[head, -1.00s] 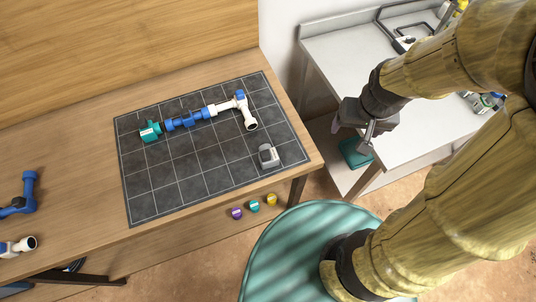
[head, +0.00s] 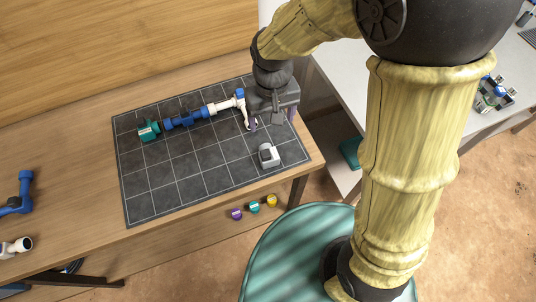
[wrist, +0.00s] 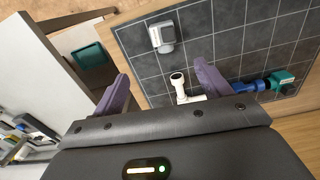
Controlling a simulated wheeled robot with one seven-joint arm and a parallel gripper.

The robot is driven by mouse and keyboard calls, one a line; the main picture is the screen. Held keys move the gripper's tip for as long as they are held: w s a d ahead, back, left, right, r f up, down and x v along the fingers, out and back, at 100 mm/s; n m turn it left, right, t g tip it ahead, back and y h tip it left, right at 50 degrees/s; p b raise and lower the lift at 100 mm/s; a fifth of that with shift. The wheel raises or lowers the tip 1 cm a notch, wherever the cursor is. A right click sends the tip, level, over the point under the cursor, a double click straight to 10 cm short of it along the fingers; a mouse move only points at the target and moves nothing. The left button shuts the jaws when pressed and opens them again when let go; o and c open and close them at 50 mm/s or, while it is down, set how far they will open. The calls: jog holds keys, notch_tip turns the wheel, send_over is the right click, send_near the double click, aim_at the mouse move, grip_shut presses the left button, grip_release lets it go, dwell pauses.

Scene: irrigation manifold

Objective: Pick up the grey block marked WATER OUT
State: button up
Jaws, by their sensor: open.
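The grey block (head: 268,155) stands on the dark gridded mat (head: 160,205) near its right front corner. In the wrist view the block (wrist: 162,36) shows a white face and a grey body; no marking can be read on it. My gripper (head: 270,122) is above the mat's right side, beyond the block and apart from it. In the wrist view its two purple fingers (wrist: 160,88) are spread with nothing held, and the block lies past the fingertips.
A pipe assembly of teal, blue and white parts (head: 185,120) lies along the back of the mat, its white elbow (head: 243,108) close to my gripper. Purple, teal and yellow knobs (head: 255,206) are on the table's front side. Blue fittings (head: 20,195) lie at the far left.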

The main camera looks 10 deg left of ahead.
aim_at(268, 149)
notch_tip(268, 149, down, 12)
jog(key=shift+f+p, duration=0.1)
jog(key=shift+p, duration=0.45)
jog(key=shift+s+a+f+p, duration=0.15)
jog(key=shift+f+p, duration=0.2)
jog(key=shift+f, duration=0.25)
jog(key=shift+a+f+p, duration=0.15)
jog(key=shift+f+p, duration=0.05)
jog(key=shift+f, duration=0.8)
jog(key=shift+a+f+p, duration=0.1)
jog(key=shift+f+p, duration=0.1)
jog(key=shift+f, duration=0.8)
jog(key=c, duration=1.4)
jog(key=shift+r, duration=0.2)
notch_tip(268, 149, up, 10)
jog(key=shift+f+b, duration=0.1)
jog(key=shift+b, duration=0.55)
